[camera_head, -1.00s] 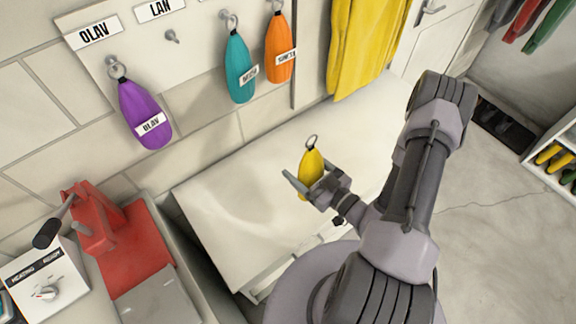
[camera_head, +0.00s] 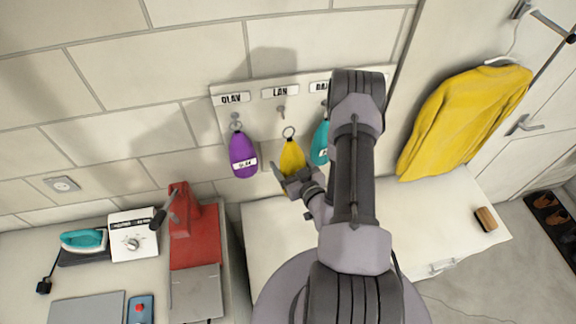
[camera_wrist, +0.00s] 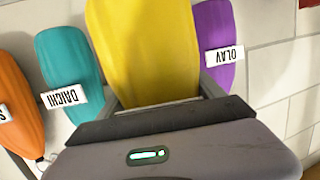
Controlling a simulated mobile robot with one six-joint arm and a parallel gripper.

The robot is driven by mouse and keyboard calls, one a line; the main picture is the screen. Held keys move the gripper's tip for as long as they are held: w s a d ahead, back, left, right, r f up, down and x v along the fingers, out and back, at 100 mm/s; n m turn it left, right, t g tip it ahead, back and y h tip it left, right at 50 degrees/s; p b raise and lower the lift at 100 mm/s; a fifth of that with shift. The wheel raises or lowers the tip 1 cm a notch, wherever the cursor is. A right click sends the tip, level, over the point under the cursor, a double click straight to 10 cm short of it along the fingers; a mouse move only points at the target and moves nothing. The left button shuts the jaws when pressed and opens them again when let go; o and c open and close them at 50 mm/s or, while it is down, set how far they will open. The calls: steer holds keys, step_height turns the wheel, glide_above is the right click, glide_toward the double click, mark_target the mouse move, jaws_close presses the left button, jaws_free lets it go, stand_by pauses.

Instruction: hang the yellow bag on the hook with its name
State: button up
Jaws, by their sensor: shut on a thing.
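The yellow bag (camera_head: 291,157) hangs upright in my gripper (camera_head: 290,176), its metal ring (camera_head: 289,132) at the top. My gripper is shut on the bag's lower part, in front of the hook board. The bare hook (camera_head: 281,111) under the plate "LAN" (camera_head: 280,92) is just above the ring in the picture; ring and hook look apart. In the wrist view the yellow bag (camera_wrist: 148,50) fills the middle between the fingers. No name shows on its visible side.
The purple "OLAV" bag (camera_head: 243,154) hangs left of the yellow bag. The teal bag (camera_head: 320,143) hangs close on the right, labelled "DAICHI" in the wrist view; my arm partly covers it. A yellow garment (camera_head: 462,120) hangs right.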

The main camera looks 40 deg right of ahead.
steer(key=w+d, duration=0.2)
steer(key=w, duration=0.4)
steer(key=shift+d+f, duration=0.35)
steer(key=shift+f, duration=0.1)
steer(key=shift+s, duration=0.1)
stand_by(0.4)
steer(key=o, duration=1.9)
steer(key=shift+a, duration=0.1)
steer(key=shift+o, duration=0.2)
